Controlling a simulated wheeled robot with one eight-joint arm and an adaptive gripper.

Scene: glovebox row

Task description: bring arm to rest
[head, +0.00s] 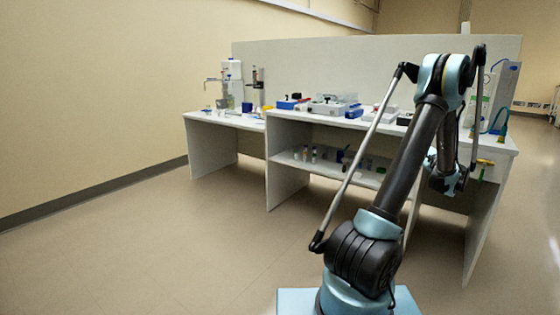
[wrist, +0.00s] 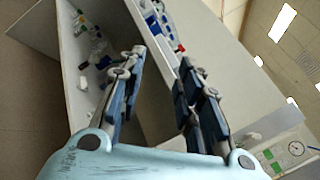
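My arm rises from my base at the lower right of the head view, bends at a high elbow and folds down again on the right. My gripper (wrist: 161,62) hangs at the end of it. In the wrist view its two dark fingers stand apart with nothing between them, so it is open and empty. In the head view the gripper (head: 447,188) is small and dark, in front of the right part of the bench. Its fingers are partly hidden there, and I cannot tell whether it touches the bench.
A long white bench (head: 232,122) with an under-shelf stands ahead, backed by a pale partition (head: 310,62). Blue boxes (head: 288,104), a grey case (head: 328,108) and glassware stand on it. Several small bottles (head: 314,154) stand on the shelf. Floor (head: 150,245) at left is clear.

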